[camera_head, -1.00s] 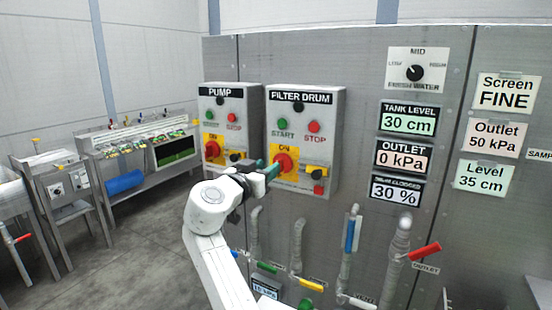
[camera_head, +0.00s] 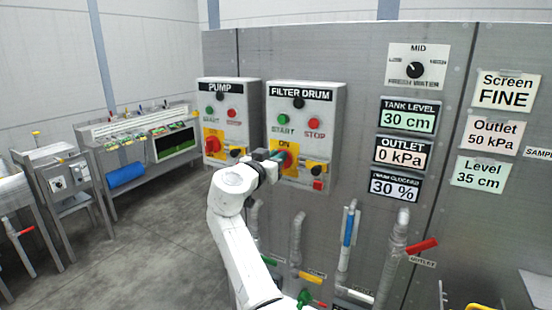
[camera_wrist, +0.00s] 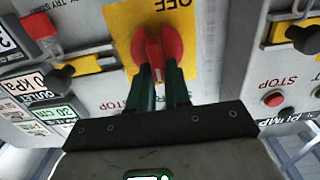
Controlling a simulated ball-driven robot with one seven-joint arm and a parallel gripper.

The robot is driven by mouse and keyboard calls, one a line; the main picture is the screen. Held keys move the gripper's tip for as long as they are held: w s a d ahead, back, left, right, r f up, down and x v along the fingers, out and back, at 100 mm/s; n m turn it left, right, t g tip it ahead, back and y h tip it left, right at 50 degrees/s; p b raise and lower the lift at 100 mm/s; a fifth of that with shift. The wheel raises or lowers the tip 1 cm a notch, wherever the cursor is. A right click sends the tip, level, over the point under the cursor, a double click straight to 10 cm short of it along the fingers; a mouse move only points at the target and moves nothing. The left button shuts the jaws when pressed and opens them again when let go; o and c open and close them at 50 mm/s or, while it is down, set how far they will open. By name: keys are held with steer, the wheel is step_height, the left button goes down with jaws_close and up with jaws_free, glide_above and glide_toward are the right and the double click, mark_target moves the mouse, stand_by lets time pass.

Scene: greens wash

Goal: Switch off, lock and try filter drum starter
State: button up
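The filter drum starter (camera_head: 303,112) is a grey box with green START and red STOP buttons. Its red rotary switch (camera_head: 287,156) sits on a yellow plate marked ON at the top. In the upside-down wrist view, OFF shows on the plate's opposite edge, and the red switch handle (camera_wrist: 154,45) stands about vertical. My gripper (camera_wrist: 159,68) has its two green fingertips on either side of this handle. Whether they press on it is unclear. A yellow and black hasp (camera_head: 317,168) sits right of the switch, with a small red item (camera_head: 318,185) below it.
The pump starter (camera_head: 228,115), with a similar red switch, hangs close on the left. Pipes with coloured handles, including a red one (camera_head: 421,246), stand out below the boxes. Display panels (camera_head: 408,117) lie to the right. The floor at left is open.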

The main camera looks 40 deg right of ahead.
jaws_close()
steer(key=shift+f+b, duration=0.1)
steer(key=shift+b, duration=0.2)
steer(key=shift+w+a+f+n, duration=0.1)
steer(key=shift+w+f+n, duration=0.2)
steer(key=shift+n, duration=2.7)
steer(key=shift+w+a+f+n, duration=0.15)
steer(key=shift+w+f+n, duration=0.15)
steer(key=shift+n, duration=2.7)
steer(key=shift+w+a+f+n, duration=0.1)
steer(key=shift+w+f+n, duration=0.15)
steer(key=shift+n, duration=2.75)
steer(key=shift+o, duration=2.3)
jaws_free()
